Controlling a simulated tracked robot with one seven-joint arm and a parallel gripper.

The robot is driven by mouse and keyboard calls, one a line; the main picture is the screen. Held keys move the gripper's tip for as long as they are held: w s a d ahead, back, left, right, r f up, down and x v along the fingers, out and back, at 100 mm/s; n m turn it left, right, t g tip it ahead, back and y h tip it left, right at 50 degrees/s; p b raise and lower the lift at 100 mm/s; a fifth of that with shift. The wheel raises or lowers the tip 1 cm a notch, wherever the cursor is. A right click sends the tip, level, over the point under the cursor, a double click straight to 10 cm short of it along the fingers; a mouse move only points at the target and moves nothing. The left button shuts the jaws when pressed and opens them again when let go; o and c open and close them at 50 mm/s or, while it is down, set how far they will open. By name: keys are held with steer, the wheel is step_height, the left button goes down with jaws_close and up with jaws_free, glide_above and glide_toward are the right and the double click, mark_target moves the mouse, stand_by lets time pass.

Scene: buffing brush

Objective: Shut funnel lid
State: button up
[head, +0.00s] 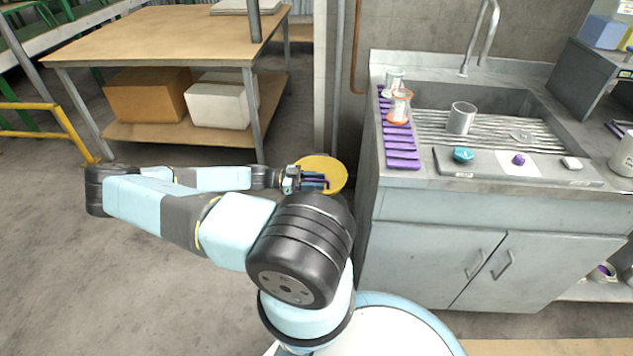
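A round yellow disc (322,164), which looks like the funnel or its lid, is at the middle of the head view, left of the sink cabinet. I cannot tell whether it is a raised lid or an open funnel top. My gripper (318,182) points right and overlaps the disc's lower left part in the picture. I cannot tell whether it touches the disc. The fingers are small here, and their gap is unclear. My arm hides what is below the disc.
A sink counter (405,182) stands right of the disc, with a purple mat (403,156), glass vessels, a metal cup (461,118) and a brush tray (480,167). A wooden workbench (160,35) with boxes beneath is at back left. A pipe (356,50) runs up the wall behind. Floor at left is clear.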

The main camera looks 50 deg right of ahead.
steer(key=v, duration=1.3)
steer(key=shift+w, duration=0.3)
steer(key=shift+a, duration=0.2)
steer(key=w+a+r+n+t+y, duration=0.1)
steer(key=a+r+n+t+y, duration=0.4)
steer(key=a+r+n, duration=0.6)
steer(key=a+r+n+t+y, duration=0.5)
steer(key=a+r, duration=0.3)
steer(key=r, duration=0.8)
steer(key=s+a+r+n+t, duration=0.5)
steer(key=s+r+n, duration=0.2)
steer(key=r, duration=0.3)
steer(key=s+a+r+n+t, duration=0.5)
steer(key=s+r+n, duration=0.2)
steer(key=s+r, duration=0.3)
steer(key=shift+s+r+t, duration=0.25)
steer(key=shift+r+t, duration=0.05)
steer(key=shift+r, duration=0.35)
